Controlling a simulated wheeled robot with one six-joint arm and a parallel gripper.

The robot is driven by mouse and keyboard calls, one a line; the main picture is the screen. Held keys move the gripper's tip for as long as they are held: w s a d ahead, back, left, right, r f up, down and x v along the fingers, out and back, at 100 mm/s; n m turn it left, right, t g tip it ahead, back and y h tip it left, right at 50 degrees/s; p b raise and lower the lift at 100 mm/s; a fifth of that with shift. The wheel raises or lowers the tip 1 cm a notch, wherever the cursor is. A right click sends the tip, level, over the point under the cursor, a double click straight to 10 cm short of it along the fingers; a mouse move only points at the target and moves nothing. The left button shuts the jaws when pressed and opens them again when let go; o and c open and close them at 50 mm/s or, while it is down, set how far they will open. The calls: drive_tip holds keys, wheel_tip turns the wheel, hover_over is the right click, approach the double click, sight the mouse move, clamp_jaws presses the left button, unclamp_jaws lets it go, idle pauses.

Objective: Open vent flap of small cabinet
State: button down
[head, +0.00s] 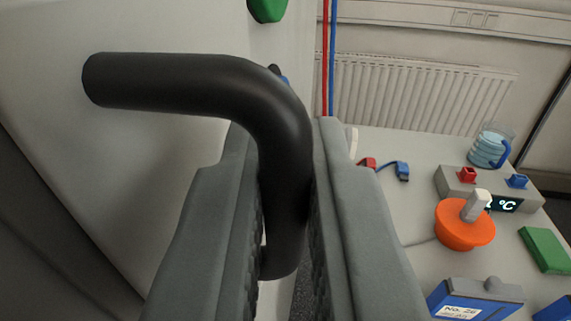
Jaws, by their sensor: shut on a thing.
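A thick black bent handle (185,82) stands out from a pale panel (60,45) at the left of the head view. The panel looks like part of the cabinet or its flap; which of these I cannot tell. My gripper (287,210) has its two grey fingers on either side of the handle's downward arm, shut on it. The handle's lower end shows between the fingers. The fingers hide part of the panel's edge and the floor behind them.
A light table (400,145) at the right bears an orange round object (465,232), a grey box with a °C display (455,185), a water jug (487,148), blue boxes (470,300) and a green block (545,248). Red and blue lines (328,60) run vertically before a radiator (420,90).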

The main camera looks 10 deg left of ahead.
drive_tip(key=shift+d, duration=0.1)
drive_tip(key=w+d+n+g+y, duration=0.6)
drive_tip(key=w+n+y, duration=0.2)
drive_tip(key=y, duration=0.3)
drive_tip(key=shift+d+n+g, duration=0.25)
drive_tip(key=shift+n+g, duration=0.05)
drive_tip(key=shift+g, duration=0.1)
idle(0.4)
drive_tip(key=shift+w, duration=0.1)
idle(0.3)
drive_tip(key=c, duration=1.6)
unclamp_jaws()
